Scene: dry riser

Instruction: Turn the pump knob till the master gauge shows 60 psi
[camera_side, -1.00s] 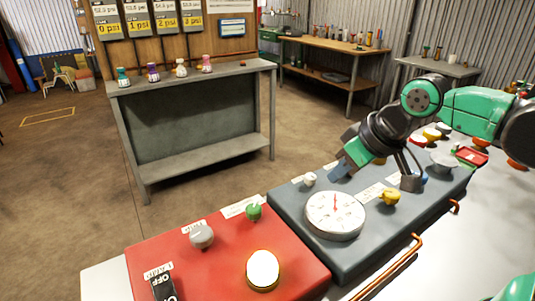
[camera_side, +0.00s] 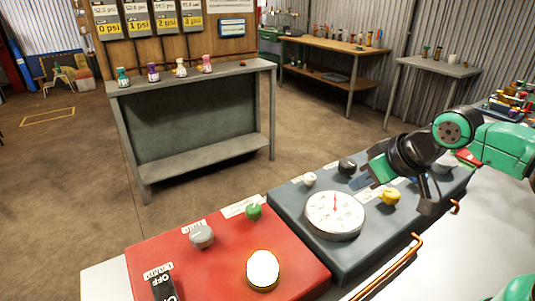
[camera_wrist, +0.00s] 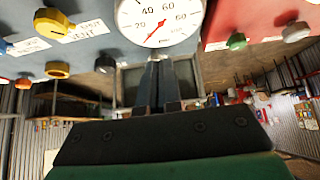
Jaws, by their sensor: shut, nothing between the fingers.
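The round white gauge (camera_side: 335,214) with a red needle sits on the dark grey panel (camera_side: 352,262). In the wrist view the gauge (camera_wrist: 160,16) shows its needle pointing to the low end, below the 20 mark. My gripper (camera_side: 362,181) is shut and empty above the panel, between the black and yellow knobs. Its closed fingers show in the wrist view (camera_wrist: 157,70).
A copper pipe (camera_side: 392,267) runs along the front edge. A grey bench (camera_side: 190,85) stands behind.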

